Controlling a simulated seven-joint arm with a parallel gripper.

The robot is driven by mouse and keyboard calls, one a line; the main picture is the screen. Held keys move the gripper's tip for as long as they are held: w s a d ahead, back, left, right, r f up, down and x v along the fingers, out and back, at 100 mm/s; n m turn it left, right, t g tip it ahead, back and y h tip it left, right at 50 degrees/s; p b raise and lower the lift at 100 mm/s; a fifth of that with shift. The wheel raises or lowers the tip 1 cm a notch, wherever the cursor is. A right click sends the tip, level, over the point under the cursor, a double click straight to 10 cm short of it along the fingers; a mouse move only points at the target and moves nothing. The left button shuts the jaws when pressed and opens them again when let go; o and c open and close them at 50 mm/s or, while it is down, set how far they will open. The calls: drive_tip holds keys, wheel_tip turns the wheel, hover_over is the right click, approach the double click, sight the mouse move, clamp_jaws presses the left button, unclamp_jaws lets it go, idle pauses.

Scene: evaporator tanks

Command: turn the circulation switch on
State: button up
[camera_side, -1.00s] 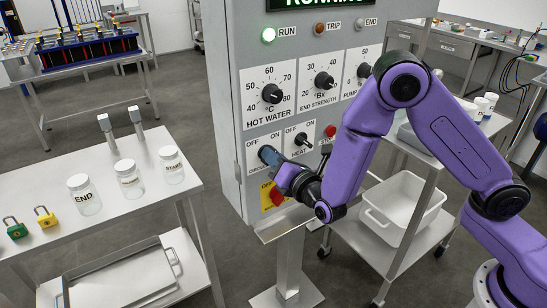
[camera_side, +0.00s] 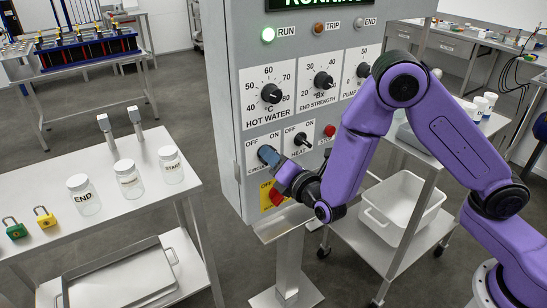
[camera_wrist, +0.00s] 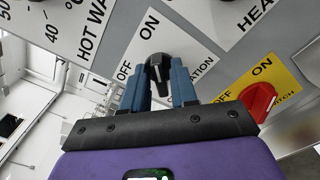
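The circulation switch (camera_wrist: 159,68) is a black knob on the grey panel, with OFF and ON labels beside it. In the side view it sits at the panel's lower left, partly hidden by my gripper (camera_side: 271,157). In the wrist view my gripper (camera_wrist: 161,84) has its two blue fingers apart, one on each side of the knob's handle. A narrow gap shows between them, and I cannot tell whether they touch the handle. The handle carries a white mark; which label it points to is hard to tell.
The heat switch (camera_side: 302,140) is just right of my gripper, with a red stop button (camera_side: 330,130) beyond it. A red switch on a yellow plate (camera_wrist: 260,99) is close below. A bench with jars (camera_side: 84,195) stands at left.

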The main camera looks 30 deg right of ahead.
drive_tip(key=shift+o, duration=0.3)
drive_tip(key=s, duration=1.7)
drive_tip(key=shift+s, duration=0.2)
drive_tip(key=shift+d, duration=0.1)
drive_tip(key=s+d+r+m+g+h, duration=0.1)
drive_tip(key=s+d+m+g+h, duration=0.1)
drive_tip(key=d+m+g+h, duration=0.45)
drive_tip(key=s+d+r+m+g+h, duration=0.1)
drive_tip(key=s+d+m+g+h, duration=0.15)
drive_tip(key=d, duration=0.65)
drive_tip(key=s+a+m+g+y, duration=0.2)
drive_tip(key=s+m+g+y, duration=0.3)
drive_tip(key=s, duration=0.8)
drive_tip(key=r+g+y, duration=0.1)
drive_tip(key=g+y, duration=0.2)
drive_tip(key=y, duration=0.1)
drive_tip(key=shift+s+a+g, duration=0.2)
drive_tip(key=shift+s+g, duration=0.1)
drive_tip(key=shift+g, duration=0.1)
